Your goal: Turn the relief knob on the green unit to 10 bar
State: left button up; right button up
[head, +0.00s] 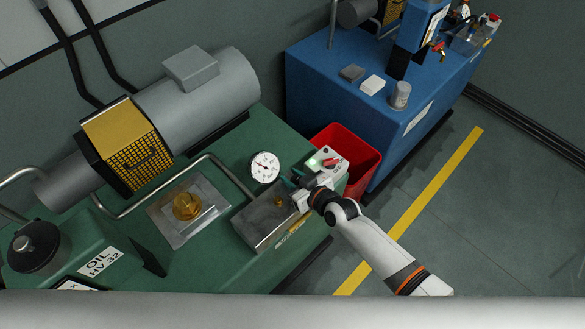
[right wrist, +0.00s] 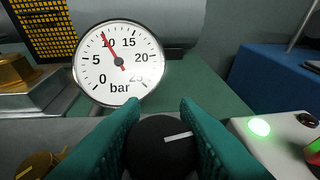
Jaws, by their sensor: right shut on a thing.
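The green unit (head: 215,260) fills the lower left of the head view. Its white dial gauge, marked in bar (head: 265,167), faces up there. In the right wrist view the gauge (right wrist: 120,85) reads close to 10 with its red needle. My right gripper (head: 293,178) is at the block by the gauge. Its teal fingers are shut on a black knob (right wrist: 160,145) with a white pointer line, which points right and slightly up in the right wrist view. The gripper hides the knob in the head view. My left gripper is not in view.
A brass knob (head: 279,201) sits on the same block (head: 262,228), left of my gripper. A switch box (head: 328,162) with a lit green lamp (right wrist: 259,127) is close on the right. A red bin (head: 362,160) and a blue unit (head: 330,80) stand beyond.

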jog(key=shift+w+r+m+t, duration=0.1)
jog(key=shift+m+t, duration=0.2)
jog(key=o, duration=1)
jog(key=shift+h, duration=0.3)
jog(key=p+v, duration=0.1)
jog(key=v, duration=1.1)
jog(key=shift+d, duration=0.1)
